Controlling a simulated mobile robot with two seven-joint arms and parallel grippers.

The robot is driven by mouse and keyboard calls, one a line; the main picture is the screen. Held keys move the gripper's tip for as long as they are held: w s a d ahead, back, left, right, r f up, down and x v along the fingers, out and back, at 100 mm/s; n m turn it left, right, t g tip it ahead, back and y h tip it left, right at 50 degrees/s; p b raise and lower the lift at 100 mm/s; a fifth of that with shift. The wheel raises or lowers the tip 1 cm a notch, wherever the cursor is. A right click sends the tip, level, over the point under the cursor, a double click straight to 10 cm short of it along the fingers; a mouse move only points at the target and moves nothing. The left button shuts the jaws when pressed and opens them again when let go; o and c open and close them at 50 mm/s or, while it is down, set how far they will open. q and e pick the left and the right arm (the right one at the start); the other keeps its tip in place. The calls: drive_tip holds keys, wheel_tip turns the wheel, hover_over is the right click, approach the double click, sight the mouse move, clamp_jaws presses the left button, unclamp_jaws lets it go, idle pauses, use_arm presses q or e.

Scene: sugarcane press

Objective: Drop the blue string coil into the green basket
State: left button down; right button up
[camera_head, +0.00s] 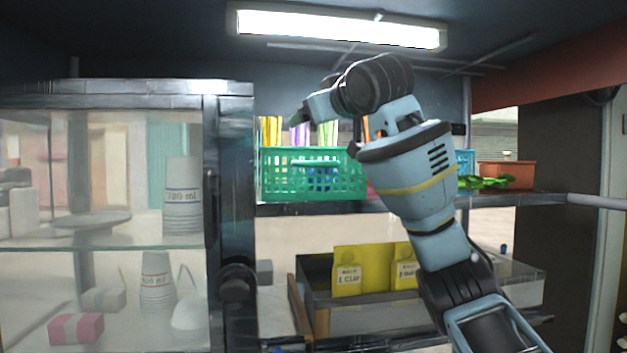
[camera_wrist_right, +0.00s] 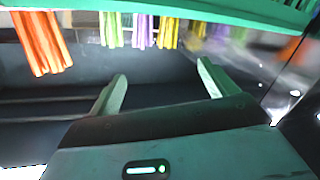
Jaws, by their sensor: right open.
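The green basket (camera_head: 267,180) stands on the upper shelf, left of the middle in the head view, with lattice walls. Blue shapes (camera_head: 320,181) show through its lattice; I cannot tell whether they are the blue string coil, which I cannot make out elsewhere. My right gripper (camera_head: 308,112) is above the basket, partly hidden by its own wrist. In the right wrist view the right gripper (camera_wrist_right: 162,78) is open, with nothing between its fingers. A green band, possibly the basket's rim, crosses the top of that view. My left gripper is not in view.
Colourful strips (camera_head: 300,132) hang behind the basket; they also show in the wrist view (camera_wrist_right: 108,30). A brown planter (camera_head: 508,171) and green leaves (camera_head: 487,183) are on the shelf's right. A glass cabinet (camera_head: 125,87) with cups stands left. A lamp (camera_head: 340,28) hangs overhead.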

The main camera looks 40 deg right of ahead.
drive_tip(key=v, duration=0.7)
drive_tip(key=shift+s, duration=0.1)
idle(0.5)
